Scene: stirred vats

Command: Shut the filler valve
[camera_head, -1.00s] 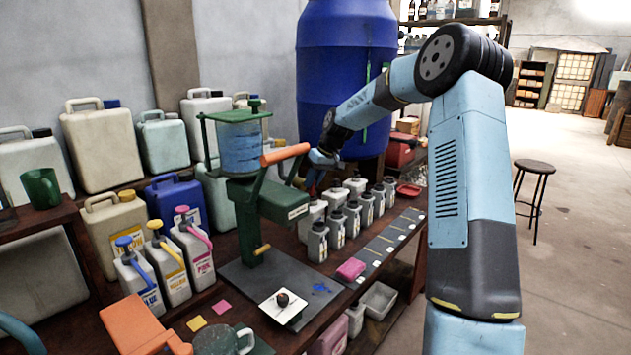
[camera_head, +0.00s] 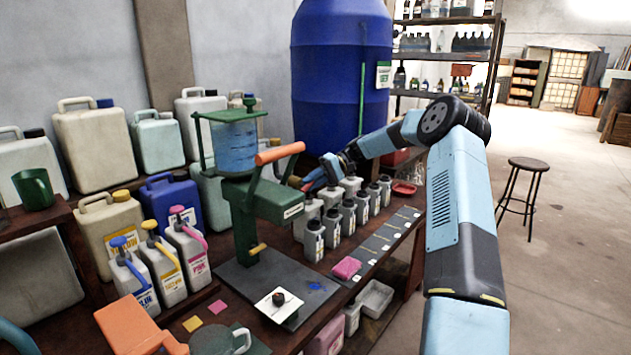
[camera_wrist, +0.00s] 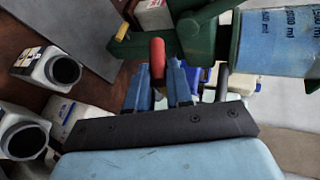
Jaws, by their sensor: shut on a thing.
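The filler is a green stand-mounted machine (camera_head: 268,198) with a clear cup of blue liquid (camera_head: 235,147) on top and a big orange lever (camera_head: 280,153) above its body. My gripper (camera_head: 312,182) is at the right side of the filler, low behind the body. In the wrist view my gripper (camera_wrist: 160,82) is shut on a red handle (camera_wrist: 157,55), which stands between the two blue fingers beside the green body (camera_wrist: 195,35). A small yellow handle (camera_wrist: 122,32) is apart from the fingers. The handle's far end and pivot are partly hidden.
Grey bottles (camera_head: 333,227) stand in rows just right of the filler, close under my gripper. A white tile (camera_head: 279,303) with a dark lump lies on the base plate. Colour jugs (camera_head: 160,265) stand at left, and a big blue barrel (camera_head: 340,70) behind. Floor at right is open.

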